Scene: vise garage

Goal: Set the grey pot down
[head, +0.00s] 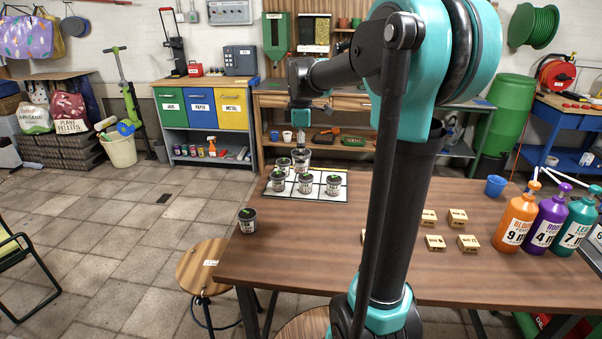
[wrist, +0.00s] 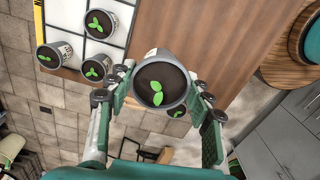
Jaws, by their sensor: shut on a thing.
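My gripper (head: 300,140) points down near the far edge of a white gridded board (head: 317,197) on the wooden table. It is shut on a grey pot (head: 301,160). In the wrist view the held pot (wrist: 160,90) has dark soil and a green sprout, and sits between both fingers (wrist: 158,100). There it appears beside the board (wrist: 80,47), over bare wood. Whether its base touches anything is hidden.
Another pot (head: 247,221) stands alone at the table's left edge. A stool (head: 205,268) stands left. The table's front is clear.

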